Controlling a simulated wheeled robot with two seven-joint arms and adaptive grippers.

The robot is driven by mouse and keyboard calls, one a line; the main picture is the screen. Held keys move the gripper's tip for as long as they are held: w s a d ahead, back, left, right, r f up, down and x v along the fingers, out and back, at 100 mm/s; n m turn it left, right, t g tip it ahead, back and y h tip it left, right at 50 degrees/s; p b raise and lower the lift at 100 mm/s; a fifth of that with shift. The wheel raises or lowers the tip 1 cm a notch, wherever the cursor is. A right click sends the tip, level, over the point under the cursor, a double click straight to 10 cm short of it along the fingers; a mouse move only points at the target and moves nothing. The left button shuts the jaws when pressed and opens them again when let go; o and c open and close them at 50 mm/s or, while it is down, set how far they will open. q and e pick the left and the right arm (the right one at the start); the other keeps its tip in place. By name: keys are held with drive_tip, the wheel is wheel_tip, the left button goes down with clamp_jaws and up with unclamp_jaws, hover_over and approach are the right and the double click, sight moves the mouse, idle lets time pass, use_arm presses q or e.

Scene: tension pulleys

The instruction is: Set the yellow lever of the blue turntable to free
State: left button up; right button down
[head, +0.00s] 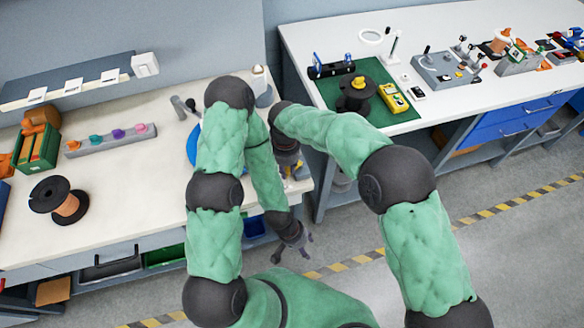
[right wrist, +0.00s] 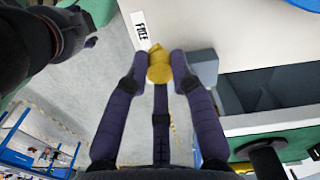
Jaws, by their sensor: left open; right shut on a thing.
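The blue turntable (head: 192,145) is mostly hidden behind my left arm in the head view. A small piece of its blue edge (right wrist: 302,4) shows in the top right corner of the right wrist view. The yellow lever (right wrist: 160,66) sits between the fingertips of my right gripper (right wrist: 162,72), which is shut on it. Its narrow tip points up toward a white label reading FREE (right wrist: 140,30). My right gripper is largely hidden by its own arm at the bench corner in the head view. My left gripper (head: 295,254) is open and empty, over the floor in front of the bench.
The white bench (head: 120,185) carries a black spool (head: 60,200) and a grey rack with coloured knobs (head: 110,138) at left. A second bench at right holds a green mat (head: 345,82) with a spool and a yellow device. A grey open bin (right wrist: 270,95) lies right of the lever.

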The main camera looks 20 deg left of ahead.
idle(0.4)
drive_tip(key=c, duration=1)
unclamp_jaws()
drive_tip(key=shift+c, duration=0.2)
